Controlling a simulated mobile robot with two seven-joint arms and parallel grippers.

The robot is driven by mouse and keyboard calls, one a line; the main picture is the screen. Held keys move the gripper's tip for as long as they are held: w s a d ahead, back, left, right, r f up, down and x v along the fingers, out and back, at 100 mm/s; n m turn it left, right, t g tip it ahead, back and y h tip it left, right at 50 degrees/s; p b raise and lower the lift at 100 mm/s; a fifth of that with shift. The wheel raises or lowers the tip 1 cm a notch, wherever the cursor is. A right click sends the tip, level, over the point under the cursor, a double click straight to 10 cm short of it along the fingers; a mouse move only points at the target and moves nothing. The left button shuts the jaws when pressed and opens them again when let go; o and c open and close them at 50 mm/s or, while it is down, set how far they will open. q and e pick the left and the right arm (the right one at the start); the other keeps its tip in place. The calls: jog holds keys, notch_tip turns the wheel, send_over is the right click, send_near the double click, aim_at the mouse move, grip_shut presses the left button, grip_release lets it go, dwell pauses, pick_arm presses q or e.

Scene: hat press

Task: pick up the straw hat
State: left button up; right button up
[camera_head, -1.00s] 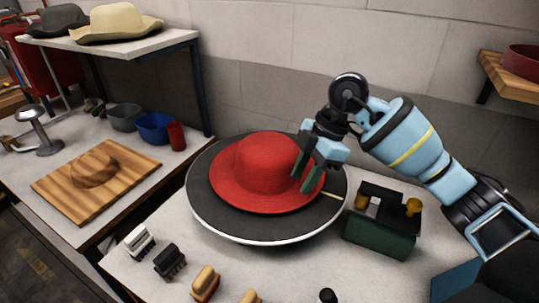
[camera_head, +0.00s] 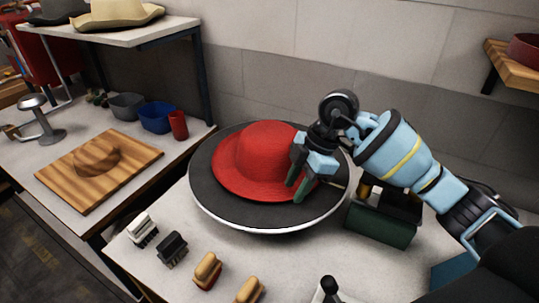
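A red hat (camera_head: 254,160) with a round crown and wide brim sits on a dark round turntable (camera_head: 220,205) with a pale rim. My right gripper (camera_head: 296,190) points down over the right side of this hat, by the crown and above the brim. Its two dark green fingers stand apart with a gap between them. I cannot tell whether the fingertips touch the brim. A cream hat (camera_head: 122,18) with a wide brim lies on the upper shelf at the left. My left gripper is out of view.
Several brushes, such as a white one (camera_head: 142,230) and a tan one (camera_head: 207,270), lie in front of the turntable. A green box (camera_head: 380,224) stands right of it under my arm. A wooden hat block (camera_head: 98,165) lies on the left table, near a blue bowl (camera_head: 156,118).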

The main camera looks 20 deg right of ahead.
jog(key=shift+x, duration=1.05)
grip_shut()
jog(key=shift+r, duration=0.2)
